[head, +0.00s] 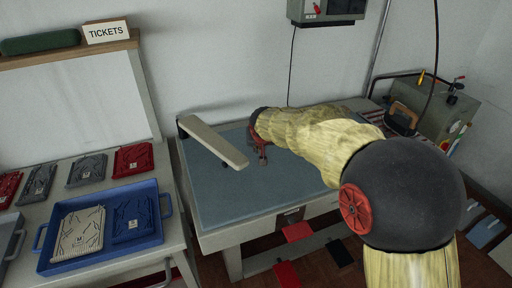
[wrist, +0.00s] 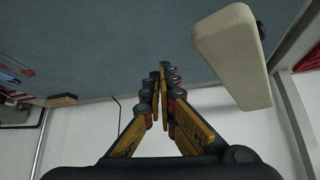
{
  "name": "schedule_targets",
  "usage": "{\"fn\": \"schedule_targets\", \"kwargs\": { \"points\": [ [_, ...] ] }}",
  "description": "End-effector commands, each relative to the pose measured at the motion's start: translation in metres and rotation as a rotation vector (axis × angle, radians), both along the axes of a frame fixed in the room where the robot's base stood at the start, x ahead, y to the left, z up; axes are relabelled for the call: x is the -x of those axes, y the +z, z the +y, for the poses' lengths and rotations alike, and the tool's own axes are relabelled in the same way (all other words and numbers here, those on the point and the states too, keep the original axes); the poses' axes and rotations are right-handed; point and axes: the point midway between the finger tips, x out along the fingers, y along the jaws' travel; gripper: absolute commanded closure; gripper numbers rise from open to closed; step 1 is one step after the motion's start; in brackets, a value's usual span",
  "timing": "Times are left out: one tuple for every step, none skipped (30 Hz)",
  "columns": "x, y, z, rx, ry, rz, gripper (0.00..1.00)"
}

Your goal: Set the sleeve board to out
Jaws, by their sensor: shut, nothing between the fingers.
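The sleeve board (head: 213,141) is a long cream padded board above the blue-grey table top (head: 225,195). In the head view it runs from a dark mount at the table's back left corner diagonally toward the middle of the table. In the wrist view the sleeve board (wrist: 232,55) is at the upper right, close to the fingers but apart from them. My gripper (head: 263,160) is right of the board's free end, above the table, with nothing in it. In the wrist view my gripper (wrist: 165,68) has its fingertips together. My arm hides the table's right part.
A blue tray (head: 100,262) with folded pieces stands on the left side table, with red and grey folded pieces behind it. A TICKETS sign (head: 106,31) is on the ledge at upper left. An iron (head: 402,118) stands at the right. The table's front left is clear.

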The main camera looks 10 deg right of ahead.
Motion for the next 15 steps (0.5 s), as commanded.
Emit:
{"fn": "schedule_targets", "kwargs": {
  "points": [
    [-0.003, 0.006, -0.001, -0.001, -0.001, -0.002, 1.0],
    [0.001, 0.015, 0.006, -0.001, 0.003, -0.006, 1.0],
    [0.005, 0.022, 0.011, -0.001, 0.003, -0.004, 1.0],
    [0.008, 0.027, 0.014, -0.002, 0.003, -0.004, 1.0],
    [0.01, 0.032, 0.018, -0.001, 0.003, -0.004, 1.0],
    [0.013, 0.039, 0.022, 0.0, 0.004, -0.004, 1.0],
    [0.016, 0.044, 0.025, 0.0, 0.003, -0.003, 1.0],
    [0.018, 0.048, 0.028, 0.0, 0.003, -0.003, 1.0],
    [0.02, 0.053, 0.032, 0.0, 0.003, -0.002, 1.0],
    [0.022, 0.057, 0.035, -0.001, 0.002, -0.002, 1.0],
    [0.024, 0.061, 0.037, -0.001, 0.002, -0.002, 1.0],
    [0.026, 0.065, 0.04, 0.0, 0.001, -0.002, 1.0],
    [0.027, 0.068, 0.042, 0.0, 0.001, -0.002, 1.0],
    [0.028, 0.07, 0.044, 0.0, 0.001, -0.002, 1.0],
    [0.03, 0.073, 0.046, 0.0, 0.001, -0.002, 1.0]
  ]
}}
